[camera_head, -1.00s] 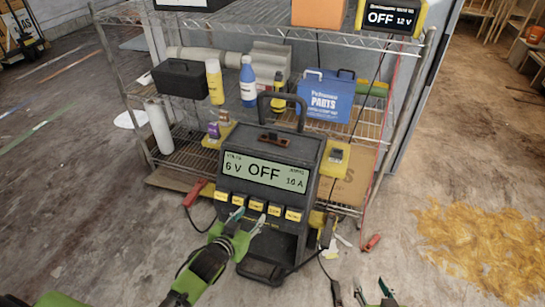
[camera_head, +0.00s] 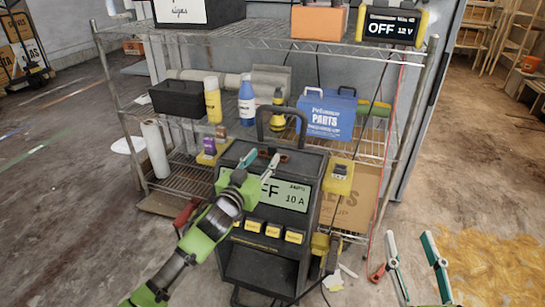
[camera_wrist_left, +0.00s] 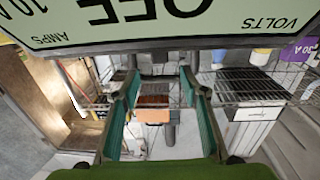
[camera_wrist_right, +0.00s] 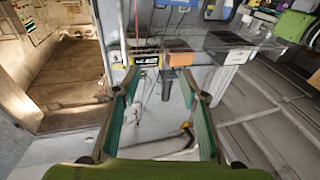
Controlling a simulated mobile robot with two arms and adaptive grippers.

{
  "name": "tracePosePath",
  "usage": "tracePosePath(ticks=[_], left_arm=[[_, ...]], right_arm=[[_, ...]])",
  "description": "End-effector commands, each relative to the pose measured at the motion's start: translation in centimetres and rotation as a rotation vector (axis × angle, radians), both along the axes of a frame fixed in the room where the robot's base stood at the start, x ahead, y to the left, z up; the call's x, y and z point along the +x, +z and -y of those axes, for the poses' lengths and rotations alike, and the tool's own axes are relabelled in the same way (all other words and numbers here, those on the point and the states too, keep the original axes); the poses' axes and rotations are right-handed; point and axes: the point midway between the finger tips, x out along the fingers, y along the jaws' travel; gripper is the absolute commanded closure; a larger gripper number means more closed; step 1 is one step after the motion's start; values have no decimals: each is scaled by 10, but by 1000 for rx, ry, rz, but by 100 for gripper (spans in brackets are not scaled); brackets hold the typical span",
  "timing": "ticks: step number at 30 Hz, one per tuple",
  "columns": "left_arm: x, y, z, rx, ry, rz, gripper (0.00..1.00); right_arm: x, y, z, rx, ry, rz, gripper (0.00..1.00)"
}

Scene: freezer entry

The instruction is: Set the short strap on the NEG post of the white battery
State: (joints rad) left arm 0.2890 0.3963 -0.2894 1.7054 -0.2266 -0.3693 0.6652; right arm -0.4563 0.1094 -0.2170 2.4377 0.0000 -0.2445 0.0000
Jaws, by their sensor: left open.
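I cannot make out a white battery or its NEG post in any view. A small brown piece (camera_head: 291,152) lies on top of the dark charger (camera_head: 262,262), partly behind my left fingers; I cannot tell if it is the short strap. My left gripper (camera_head: 261,163) is open and empty at the charger's top front edge, covering part of its display (camera_head: 290,195). In the left wrist view the display (camera_wrist_left: 120,15) hangs upside down above the open fingers (camera_wrist_left: 160,88). My right gripper (camera_head: 411,243) is open and empty at the lower right; its fingers (camera_wrist_right: 160,88) are apart.
A wire shelf (camera_head: 300,46) stands behind the charger. It holds a black case (camera_head: 178,99), a yellow bottle (camera_head: 213,100), a blue bottle (camera_head: 247,102) and a blue parts box (camera_head: 326,115). Yellow debris (camera_head: 495,255) covers the right floor.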

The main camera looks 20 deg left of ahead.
Motion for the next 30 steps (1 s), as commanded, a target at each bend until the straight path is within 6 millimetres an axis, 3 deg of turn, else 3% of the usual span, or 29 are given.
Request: tracePosePath(ticks=[10, 21, 30], left_arm=[[18, -1, 2, 1, 0, 1, 60], [52, -3, 5, 1, 0, 0, 60], [62, -2, 6, 0, -1, -1, 60]], right_arm=[[-5, 27, -2, 35, 8, 131, 60], [-38, 91, -2, 130, 27, 464, 60], [-50, 108, 0, 155, 31, 552, 60]])
